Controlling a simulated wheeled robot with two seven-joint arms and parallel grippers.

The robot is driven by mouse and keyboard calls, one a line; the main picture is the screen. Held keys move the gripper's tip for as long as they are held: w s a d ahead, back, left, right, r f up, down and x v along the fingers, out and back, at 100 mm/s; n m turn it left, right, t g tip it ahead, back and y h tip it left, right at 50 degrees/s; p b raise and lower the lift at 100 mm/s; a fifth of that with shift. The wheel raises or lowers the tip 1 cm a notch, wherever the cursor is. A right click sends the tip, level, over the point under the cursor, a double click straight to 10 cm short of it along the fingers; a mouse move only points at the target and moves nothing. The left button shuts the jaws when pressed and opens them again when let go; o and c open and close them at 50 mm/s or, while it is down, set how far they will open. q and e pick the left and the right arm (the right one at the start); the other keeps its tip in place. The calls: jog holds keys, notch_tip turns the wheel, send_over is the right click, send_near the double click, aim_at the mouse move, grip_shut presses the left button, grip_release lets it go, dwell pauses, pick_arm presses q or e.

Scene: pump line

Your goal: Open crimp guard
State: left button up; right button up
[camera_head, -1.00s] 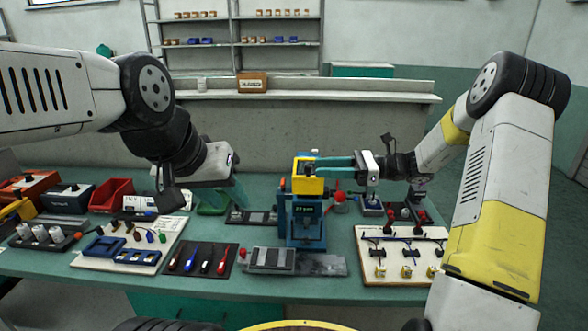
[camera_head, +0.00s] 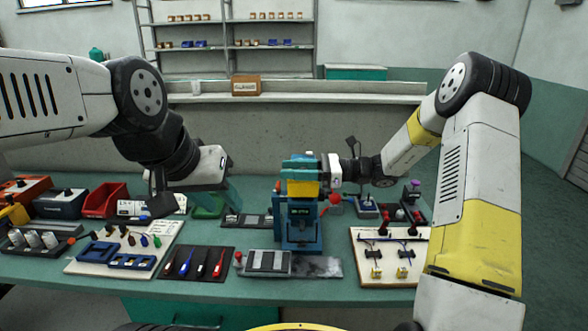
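The crimp press (camera_head: 299,225) is a blue-teal machine standing on the bench at the middle of the head view. Its yellow guard (camera_head: 303,189) shows at the upper front. My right gripper (camera_head: 300,168) reaches in from the right, with its teal fingers across the top of the guard. The fingers cover the guard's upper part, and I cannot tell whether they are shut on it. My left gripper (camera_head: 230,195) hangs to the left of the press, apart from it; I cannot make out its finger gap.
A black tool mat (camera_head: 197,263) and a grey fixture (camera_head: 268,263) lie in front of the press. A white board with connectors (camera_head: 388,262) is to the right. A cream board with blue holders (camera_head: 130,250) and a red bin (camera_head: 104,200) are to the left.

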grip_shut()
dwell(1.3)
